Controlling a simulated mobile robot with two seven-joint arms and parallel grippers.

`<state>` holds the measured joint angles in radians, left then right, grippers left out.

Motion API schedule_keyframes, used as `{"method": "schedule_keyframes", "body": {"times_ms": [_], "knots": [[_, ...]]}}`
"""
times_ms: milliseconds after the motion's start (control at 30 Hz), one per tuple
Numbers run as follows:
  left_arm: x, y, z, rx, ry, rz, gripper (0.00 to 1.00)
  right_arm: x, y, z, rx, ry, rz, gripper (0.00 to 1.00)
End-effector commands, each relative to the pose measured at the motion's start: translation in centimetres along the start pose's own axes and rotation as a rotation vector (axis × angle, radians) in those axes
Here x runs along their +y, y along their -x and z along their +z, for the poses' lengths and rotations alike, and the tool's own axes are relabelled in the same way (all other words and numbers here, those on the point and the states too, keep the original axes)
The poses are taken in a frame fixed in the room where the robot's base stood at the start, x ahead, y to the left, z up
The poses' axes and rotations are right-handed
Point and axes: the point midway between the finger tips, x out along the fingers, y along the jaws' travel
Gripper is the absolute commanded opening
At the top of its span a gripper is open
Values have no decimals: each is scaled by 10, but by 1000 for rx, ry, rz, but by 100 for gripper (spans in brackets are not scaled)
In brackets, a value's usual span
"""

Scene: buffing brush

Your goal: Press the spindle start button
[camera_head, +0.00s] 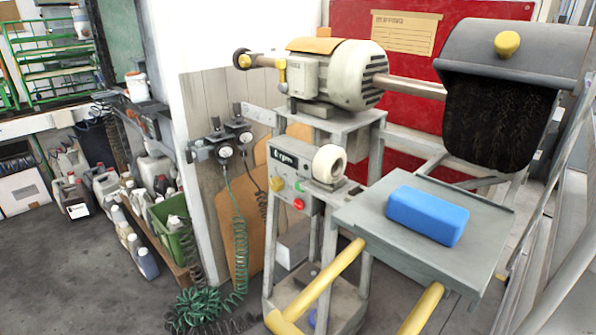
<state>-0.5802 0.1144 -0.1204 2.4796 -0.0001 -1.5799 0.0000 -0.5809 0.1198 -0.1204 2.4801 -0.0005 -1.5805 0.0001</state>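The buffing machine's grey control box (292,172) is fixed to the stand below the motor. Its dark display (285,156) reads something like "0 rpm". A large cream knob (330,163) sticks out at its right. A red button (298,203) is low on the front, with a small greenish button (298,186) just above it. A yellow knob (277,183) is at the left. I cannot read any label that says which is the spindle start button. Neither of my grippers is in view.
A grey motor (335,72) tops the stand, its shaft reaching a black brush (497,120) under a grey hood (515,50). A blue block (427,214) lies on the grey worktable (380,235). Yellow bars (335,272) cross in front. Hoses and bottles stand left.

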Motion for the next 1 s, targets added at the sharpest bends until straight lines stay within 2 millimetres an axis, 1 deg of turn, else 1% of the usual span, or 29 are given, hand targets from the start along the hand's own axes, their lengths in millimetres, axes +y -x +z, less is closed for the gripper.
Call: {"method": "schedule_keyframes", "body": {"times_ms": [33,300,1000], "knots": [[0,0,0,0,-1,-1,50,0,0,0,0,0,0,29],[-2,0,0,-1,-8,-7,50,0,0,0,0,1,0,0],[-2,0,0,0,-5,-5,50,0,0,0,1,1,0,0]]}}
